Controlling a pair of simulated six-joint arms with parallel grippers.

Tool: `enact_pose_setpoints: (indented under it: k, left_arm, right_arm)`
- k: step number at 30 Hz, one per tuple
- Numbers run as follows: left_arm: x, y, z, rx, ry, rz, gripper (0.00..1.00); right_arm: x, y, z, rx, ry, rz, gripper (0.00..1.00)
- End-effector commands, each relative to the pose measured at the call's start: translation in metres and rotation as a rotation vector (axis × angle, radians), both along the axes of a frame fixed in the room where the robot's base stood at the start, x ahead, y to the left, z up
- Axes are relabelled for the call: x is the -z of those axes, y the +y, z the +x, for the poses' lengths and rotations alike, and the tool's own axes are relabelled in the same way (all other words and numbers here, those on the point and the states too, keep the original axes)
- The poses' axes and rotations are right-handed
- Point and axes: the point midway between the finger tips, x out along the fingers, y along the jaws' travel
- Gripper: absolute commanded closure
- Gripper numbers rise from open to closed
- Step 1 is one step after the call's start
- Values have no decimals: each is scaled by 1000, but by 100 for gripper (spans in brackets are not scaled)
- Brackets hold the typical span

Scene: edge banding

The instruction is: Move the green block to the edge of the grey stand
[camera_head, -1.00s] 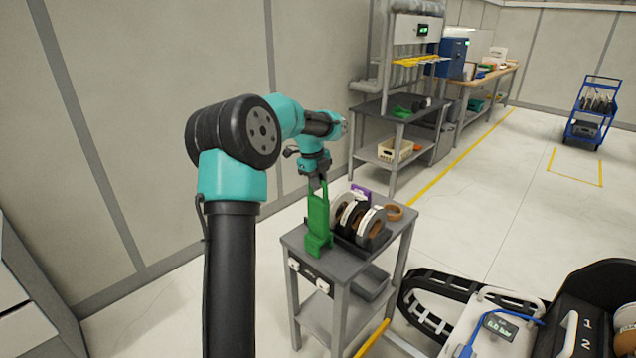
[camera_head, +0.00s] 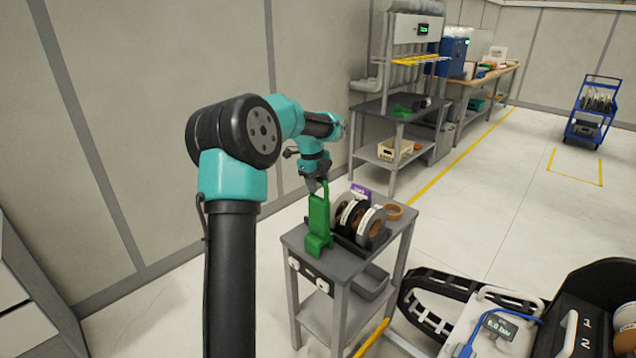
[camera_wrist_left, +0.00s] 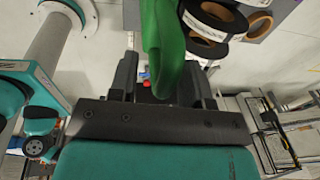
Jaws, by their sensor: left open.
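The green block (camera_head: 319,222) stands upright on the left front part of the grey stand (camera_head: 345,264), beside the rolls of edge band. It is tall, with a foot at its base. My left gripper (camera_head: 315,184) is at the top of the block, and its jaws are open. In the left wrist view the green block (camera_wrist_left: 163,45) reaches between the two dark fingers of my left gripper (camera_wrist_left: 160,85), with a gap beside it. Whether a finger touches it cannot be told. My right gripper is not in view.
Several band rolls (camera_head: 357,219) stand in a rack right of the block. An orange-brown roll (camera_head: 393,212) lies behind them, and a purple box (camera_head: 360,192) stands at the back. A tracked machine (camera_head: 480,325) is at the lower right.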

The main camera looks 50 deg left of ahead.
Motion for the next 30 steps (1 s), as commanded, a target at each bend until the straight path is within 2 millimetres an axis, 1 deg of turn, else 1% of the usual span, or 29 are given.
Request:
enact_pose_setpoints:
  k: [5, 8, 18, 22, 27, 30]
  left_arm:
    - [-11, 1, -1, 0, -2, 1, 56]
    - [-24, 2, -2, -1, -4, 2, 56]
    - [-86, 8, -12, 1, -3, 1, 56]
    - [-106, 9, -14, 1, -2, 1, 56]
    - [-119, 10, -17, 1, -1, 0, 56]
    - [-121, 11, -17, 1, 0, 0, 56]
  right_arm:
    - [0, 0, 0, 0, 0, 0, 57]
    - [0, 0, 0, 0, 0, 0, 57]
    - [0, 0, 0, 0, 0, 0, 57]
    - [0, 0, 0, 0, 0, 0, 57]
    - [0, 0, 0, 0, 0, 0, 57]
    - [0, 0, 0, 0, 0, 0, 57]
